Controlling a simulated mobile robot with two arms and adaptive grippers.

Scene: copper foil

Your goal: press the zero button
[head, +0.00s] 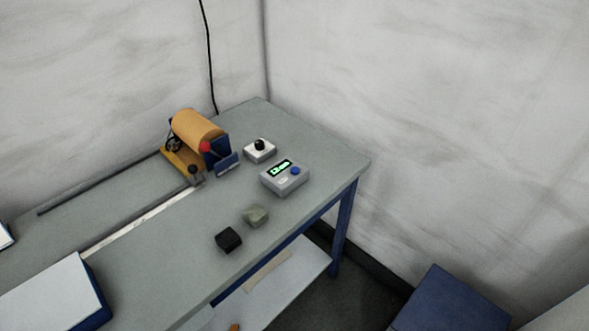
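A small grey box (285,179) with a lit green display (279,167) sits on the right part of the grey table, near its front edge. A blue round button (295,171) is on its top face, right of the display. A small white oval mark or button (283,181) is below the display. I cannot read which of these is labelled zero. Neither of my grippers shows in the head view.
Behind the box stand a white box with a black knob (260,147) and a copper-coloured roll (197,131) on a stand with a red knob. A black block (229,239) and a greenish block (255,215) lie in front. A white-topped blue box (55,296) is at left.

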